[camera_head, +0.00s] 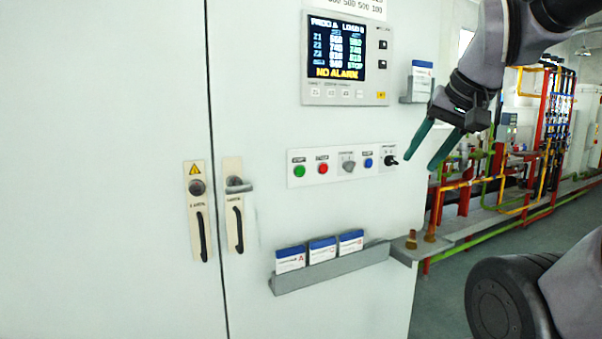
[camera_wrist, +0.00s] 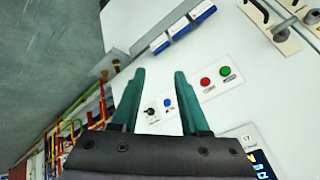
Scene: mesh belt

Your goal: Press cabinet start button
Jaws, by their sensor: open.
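The green start button (camera_head: 299,171) is the leftmost control on a white button strip (camera_head: 312,182) on the cabinet front. A red button (camera_head: 323,169) sits just right of it. In the wrist view the green button (camera_wrist: 226,71) is to the right of the fingers, beside the red button (camera_wrist: 205,82). My gripper (camera_head: 430,150) is open and empty, with two green fingers apart. It hangs right of the strip, near the cabinet's right edge, and touches no button. In the wrist view the blue button (camera_wrist: 167,102) shows between the fingers (camera_wrist: 158,80).
A display panel (camera_head: 347,60) is above the strip and a card holder (camera_head: 417,88) is near my gripper. A grey rack (camera_head: 333,268) with three card boxes juts out below. Door handles (camera_head: 238,225) are at left. Colored pipes (camera_head: 540,150) stand behind at right.

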